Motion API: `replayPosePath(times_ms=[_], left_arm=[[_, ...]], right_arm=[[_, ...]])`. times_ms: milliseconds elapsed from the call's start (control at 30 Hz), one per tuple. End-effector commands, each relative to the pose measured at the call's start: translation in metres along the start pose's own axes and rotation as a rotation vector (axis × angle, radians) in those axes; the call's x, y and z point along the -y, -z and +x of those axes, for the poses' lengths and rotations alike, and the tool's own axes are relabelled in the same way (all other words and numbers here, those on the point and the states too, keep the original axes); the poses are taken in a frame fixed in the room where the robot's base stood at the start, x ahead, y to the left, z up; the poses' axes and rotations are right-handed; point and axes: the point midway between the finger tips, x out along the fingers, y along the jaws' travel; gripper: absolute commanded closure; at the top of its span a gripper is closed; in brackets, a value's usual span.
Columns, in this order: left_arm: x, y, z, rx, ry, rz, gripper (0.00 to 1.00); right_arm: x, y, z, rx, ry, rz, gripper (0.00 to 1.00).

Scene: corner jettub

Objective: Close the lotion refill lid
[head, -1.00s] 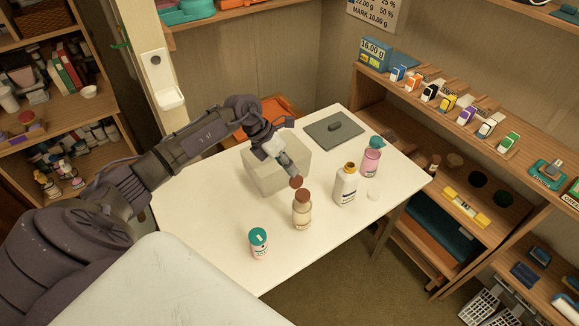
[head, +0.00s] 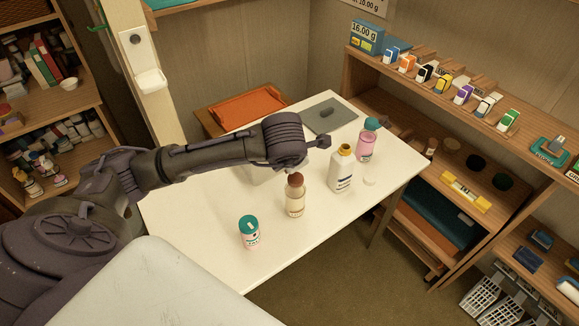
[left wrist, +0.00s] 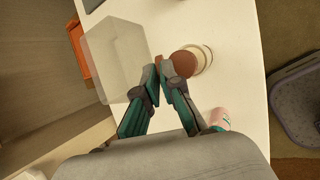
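The lotion refill looks to be the pale beige bottle (head: 295,204) with a brown lid (head: 296,181), upright on the white table. In the left wrist view the round brown lid (left wrist: 184,63) overlaps the bottle's pale rim (left wrist: 204,60); I cannot tell whether it is fully down. My left gripper (left wrist: 160,68) has its fingertips together just left of the lid, very close to it, with a small brown patch at the tips. Whether they touch the lid is unclear. In the head view my left arm's wrist hides this gripper. My right gripper is not in view.
A teal-capped jar (head: 249,232) stands left of the bottle. A translucent box (left wrist: 115,60) is behind. The table's front is clear.

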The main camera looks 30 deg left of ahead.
Motion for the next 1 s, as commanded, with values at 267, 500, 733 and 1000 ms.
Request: replayPosePath(times_ms=[267,500,733,1000], left_arm=[[0.020,0.001,0.006,0.005,-0.220,0.093,1.00],[0.027,0.001,0.004,0.003,-0.349,0.147,1.00],[0.032,-0.001,0.003,0.004,-0.465,0.195,1.00],[0.040,0.000,0.005,0.003,-0.590,0.248,1.00]], right_arm=[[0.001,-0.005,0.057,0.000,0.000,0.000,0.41],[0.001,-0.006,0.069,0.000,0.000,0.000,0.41],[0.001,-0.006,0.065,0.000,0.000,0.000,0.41],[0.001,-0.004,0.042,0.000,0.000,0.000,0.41]])
